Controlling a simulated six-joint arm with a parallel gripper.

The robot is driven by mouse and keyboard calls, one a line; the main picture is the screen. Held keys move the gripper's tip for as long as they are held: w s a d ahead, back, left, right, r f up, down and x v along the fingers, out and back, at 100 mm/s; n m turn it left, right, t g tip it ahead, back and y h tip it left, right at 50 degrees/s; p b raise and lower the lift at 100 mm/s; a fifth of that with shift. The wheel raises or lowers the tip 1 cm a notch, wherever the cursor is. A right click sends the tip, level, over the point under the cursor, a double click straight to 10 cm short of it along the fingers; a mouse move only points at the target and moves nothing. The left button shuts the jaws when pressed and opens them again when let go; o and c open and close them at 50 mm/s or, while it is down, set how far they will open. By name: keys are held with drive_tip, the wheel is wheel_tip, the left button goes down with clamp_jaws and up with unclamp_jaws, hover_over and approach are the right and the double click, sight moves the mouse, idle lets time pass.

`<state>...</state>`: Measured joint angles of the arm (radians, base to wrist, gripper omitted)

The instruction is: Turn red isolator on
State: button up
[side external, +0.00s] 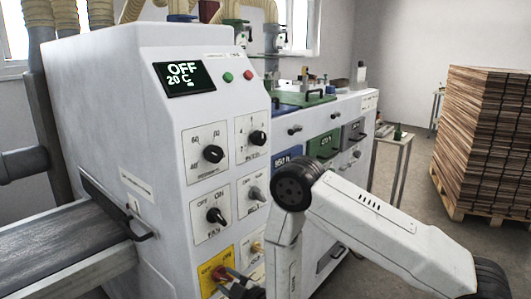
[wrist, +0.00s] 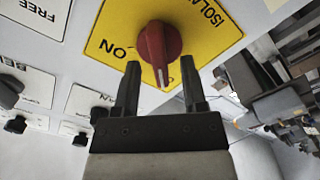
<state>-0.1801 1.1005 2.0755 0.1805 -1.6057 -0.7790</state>
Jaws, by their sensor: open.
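The red isolator knob (wrist: 152,42) sits on a yellow plate (wrist: 215,28) in the wrist view, which shows the panel upside down. The word ON is readable on the plate; the other position label is mostly hidden. The knob's pale pointer mark faces down in that picture. My gripper (wrist: 160,76) is open, with one finger on each side of the knob's lower end; I cannot tell whether either touches it. In the side view the yellow plate (side external: 207,272) is at the bottom of the panel, and the red knob (side external: 221,272) is partly hidden by my gripper (side external: 240,284).
A display (side external: 184,78) on the white machine reads OFF and 20 C. A FAN knob (side external: 216,215) and other dials sit above the isolator. A conveyor (side external: 60,250) lies at left. A wood stack (side external: 485,140) stands at right.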

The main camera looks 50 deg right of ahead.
drive_tip(key=shift+w, duration=0.45)
clamp_jaws()
